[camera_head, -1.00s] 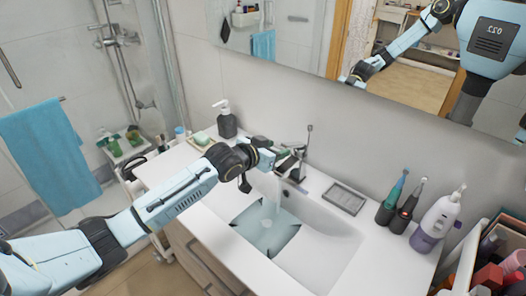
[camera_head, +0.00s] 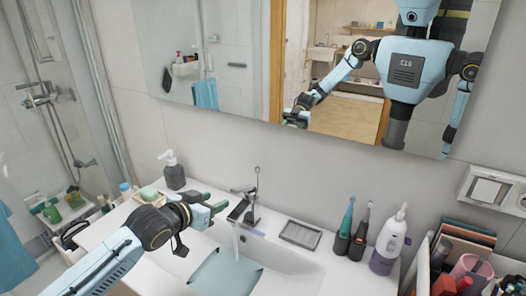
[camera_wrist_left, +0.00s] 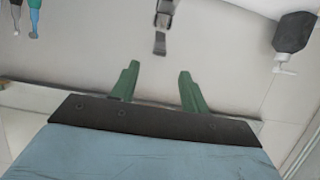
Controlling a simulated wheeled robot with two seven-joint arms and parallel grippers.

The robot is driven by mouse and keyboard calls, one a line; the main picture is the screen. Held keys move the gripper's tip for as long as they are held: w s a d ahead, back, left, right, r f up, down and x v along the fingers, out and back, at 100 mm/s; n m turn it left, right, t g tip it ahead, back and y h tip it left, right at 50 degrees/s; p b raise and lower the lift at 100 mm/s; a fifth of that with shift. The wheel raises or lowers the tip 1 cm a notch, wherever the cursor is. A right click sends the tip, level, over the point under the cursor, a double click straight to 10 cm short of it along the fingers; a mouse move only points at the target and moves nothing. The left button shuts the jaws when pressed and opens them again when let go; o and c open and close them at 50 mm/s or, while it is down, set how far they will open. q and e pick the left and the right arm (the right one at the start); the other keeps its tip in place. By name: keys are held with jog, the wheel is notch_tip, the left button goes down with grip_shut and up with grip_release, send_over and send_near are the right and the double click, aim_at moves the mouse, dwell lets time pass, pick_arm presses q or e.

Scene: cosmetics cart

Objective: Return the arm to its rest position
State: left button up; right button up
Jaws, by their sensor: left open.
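My left arm comes in from the lower left in the head view. Its left gripper (camera_head: 213,205) is over the left side of the sink, short of the faucet (camera_head: 250,205). In the left wrist view the two green fingers (camera_wrist_left: 157,85) are spread apart with nothing between them. The faucet also shows beyond them at the top of that view (camera_wrist_left: 162,22). Water runs from the faucet into the sink basin (camera_head: 280,265). My right gripper does not show directly; the mirror shows my body and arms.
A box of items (camera_head: 462,262) is at the right. The mirror (camera_head: 340,90) spans the wall behind.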

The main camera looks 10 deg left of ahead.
pick_arm(q)
jog(key=s+d+f+g+y, duration=0.1)
jog(key=s+d+f+g, duration=0.15)
jog(key=s+f, duration=0.4)
jog(key=s+d+f+g, duration=0.2)
jog(key=s+d+f, duration=0.15)
jog(key=s, duration=0.55)
jog(key=s+a+f+n+g+y, duration=0.1)
jog(key=s+f+g, duration=0.15)
jog(key=s, duration=0.75)
jog(key=s+a+f+g+y, duration=0.1)
jog(key=s+g+y, duration=0.15)
jog(key=s, duration=0.65)
notch_tip(320, 180, down, 28)
jog(key=g+b, duration=0.1)
jog(key=b, duration=0.4)
jog(key=s+a+f+g+b, duration=0.1)
jog(key=s+f+b, duration=0.2)
jog(key=s+f, duration=0.5)
jog(key=s+a+f+b, duration=0.2)
jog(key=s+f, duration=0.7)
jog(key=f, duration=0.5)
jog(key=shift+s+a+g+h+b, duration=0.15)
jog(key=shift+s+g+h+b, duration=0.2)
jog(key=shift+b, duration=0.1)
jog(key=shift+f, duration=0.1)
